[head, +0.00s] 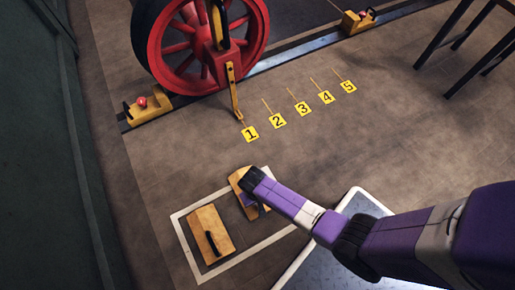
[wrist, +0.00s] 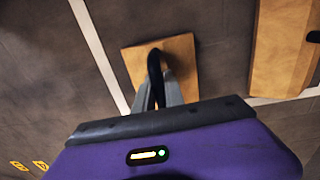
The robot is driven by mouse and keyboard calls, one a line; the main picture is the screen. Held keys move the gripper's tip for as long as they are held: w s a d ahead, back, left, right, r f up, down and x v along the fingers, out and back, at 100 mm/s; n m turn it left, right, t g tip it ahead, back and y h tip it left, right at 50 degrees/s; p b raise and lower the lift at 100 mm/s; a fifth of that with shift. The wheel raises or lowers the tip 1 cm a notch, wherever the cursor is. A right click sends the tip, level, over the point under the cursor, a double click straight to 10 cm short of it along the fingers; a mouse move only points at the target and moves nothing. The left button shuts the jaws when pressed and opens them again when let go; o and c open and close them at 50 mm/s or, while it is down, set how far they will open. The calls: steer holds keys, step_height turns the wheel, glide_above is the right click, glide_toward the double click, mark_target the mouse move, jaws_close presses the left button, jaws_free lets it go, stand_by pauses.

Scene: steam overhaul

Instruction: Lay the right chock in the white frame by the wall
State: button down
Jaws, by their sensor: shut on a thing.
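My gripper (head: 249,186) is shut on the black handle of a wooden chock (head: 237,177). In the wrist view the fingers (wrist: 160,92) close around that handle, above the chock's tan top (wrist: 187,57). The held chock overlaps the far edge of the white frame (head: 179,238) in the head view; I cannot tell whether it touches the floor. A second wooden chock (head: 203,222) with a black handle lies inside the frame, on its left side. It shows in the wrist view (wrist: 283,45) at the upper right.
A red wheel (head: 187,50) stands on a rail at the back. Yellow blocks with red knobs sit on the rail, left (head: 153,108) and right (head: 352,25). Numbered yellow floor markers (head: 278,121) lie in a row. A dark table (head: 466,35) stands at upper right.

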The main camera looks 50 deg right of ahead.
steer(key=shift+f, duration=0.15)
steer(key=c, duration=1.4)
jaws_free()
steer(key=r+p, duration=0.2)
steer(key=r, duration=0.2)
steer(key=r+p, duration=0.2)
steer(key=r, duration=0.2)
steer(key=r+p, duration=0.3)
steer(key=r, duration=0.1)
steer(key=shift+a+r, duration=0.15)
steer(key=shift+a, duration=0.15)
